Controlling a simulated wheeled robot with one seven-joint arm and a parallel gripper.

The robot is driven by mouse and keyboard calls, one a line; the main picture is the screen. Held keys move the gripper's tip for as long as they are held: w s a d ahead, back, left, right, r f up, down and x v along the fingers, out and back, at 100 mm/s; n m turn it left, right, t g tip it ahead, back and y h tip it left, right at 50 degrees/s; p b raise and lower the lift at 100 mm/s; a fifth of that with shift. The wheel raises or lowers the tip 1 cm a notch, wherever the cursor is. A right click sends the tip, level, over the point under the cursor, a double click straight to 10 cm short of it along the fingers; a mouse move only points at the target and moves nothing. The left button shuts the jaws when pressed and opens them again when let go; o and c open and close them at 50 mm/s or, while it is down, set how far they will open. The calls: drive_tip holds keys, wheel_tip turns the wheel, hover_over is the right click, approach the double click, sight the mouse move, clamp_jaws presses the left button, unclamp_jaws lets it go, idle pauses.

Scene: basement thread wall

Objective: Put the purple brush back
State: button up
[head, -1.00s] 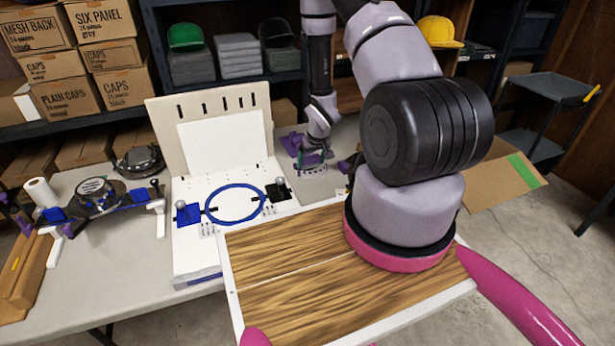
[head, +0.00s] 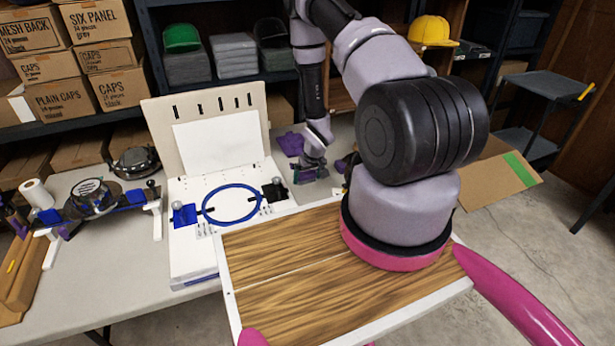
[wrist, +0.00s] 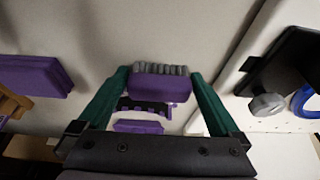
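In the wrist view, the purple brush (wrist: 160,86) with grey bristles sits crosswise between the green fingertips of my gripper (wrist: 160,80). Both fingers appear to touch its ends, so my gripper is shut on it. The bristles face the top of the picture. In the head view, my gripper (head: 309,172) is over the table to the right of the white hooping board (head: 187,248); the brush is small and partly hidden there. Whether the brush touches the table is unclear.
A purple block (wrist: 35,76) lies left of my gripper in the wrist view. More purple pieces (wrist: 138,126) show between the fingers, beyond the brush. A black clamp with a grey knob (wrist: 267,104) and the blue hoop (head: 231,204) are close beside my gripper.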

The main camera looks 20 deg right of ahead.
drive_tip(key=shift+r, duration=0.15)
drive_tip(key=v, duration=1.2)
wheel_tip(320, 180, up, 28)
drive_tip(key=a+m+t, duration=0.1)
drive_tip(key=m, duration=0.2)
drive_tip(key=s+a+r+t+y, duration=0.1)
drive_tip(key=s+a+r, duration=0.3)
drive_tip(key=s+r, duration=0.6)
drive_tip(key=s+a+r+m+y, duration=0.1)
drive_tip(key=s+a+r, duration=0.3)
drive_tip(key=s+r, duration=0.6)
drive_tip(key=shift+s+r+t, duration=0.4)
drive_tip(key=shift+s, duration=0.25)
